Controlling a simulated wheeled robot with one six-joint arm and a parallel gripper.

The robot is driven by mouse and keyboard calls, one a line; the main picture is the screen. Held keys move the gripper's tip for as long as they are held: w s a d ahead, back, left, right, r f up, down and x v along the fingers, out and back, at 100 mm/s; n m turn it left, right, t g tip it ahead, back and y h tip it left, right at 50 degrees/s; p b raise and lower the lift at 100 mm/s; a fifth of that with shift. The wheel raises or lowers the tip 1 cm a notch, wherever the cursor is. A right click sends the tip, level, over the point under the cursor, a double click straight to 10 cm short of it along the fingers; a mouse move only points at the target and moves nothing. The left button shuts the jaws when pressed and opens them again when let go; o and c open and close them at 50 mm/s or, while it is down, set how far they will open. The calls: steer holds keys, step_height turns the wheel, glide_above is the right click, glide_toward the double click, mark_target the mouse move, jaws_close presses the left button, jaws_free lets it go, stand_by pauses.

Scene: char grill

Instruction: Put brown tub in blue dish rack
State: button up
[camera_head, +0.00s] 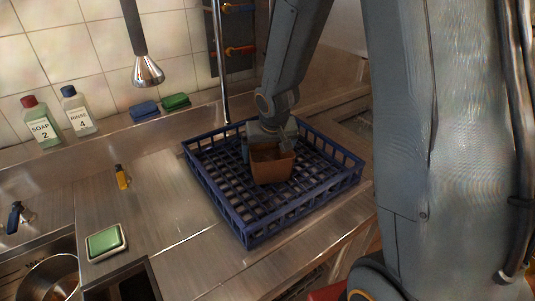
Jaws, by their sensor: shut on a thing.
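The brown tub (271,167) is a small open box inside the outline of the blue dish rack (248,231). The rack is a square, low-walled grid crate on the steel counter. My gripper (268,142) reaches down over the rack from above and is shut on the tub's back side. The tub looks upright. I cannot tell whether its bottom touches the rack floor. The fingertips are mostly hidden behind the tub and the wrist.
A soap bottle (39,121) and a rinse bottle (78,111) stand at the back left, near blue (144,109) and green (176,101) sponges. A spray head (148,72) hangs above. A green sponge dish (106,243) and yellow-black object (122,177) lie left. Counter between is clear.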

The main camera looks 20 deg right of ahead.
steer(key=shift+f, duration=0.15)
steer(key=o, duration=0.8)
steer(key=v, duration=1.2)
steer(key=shift+r, duration=0.25)
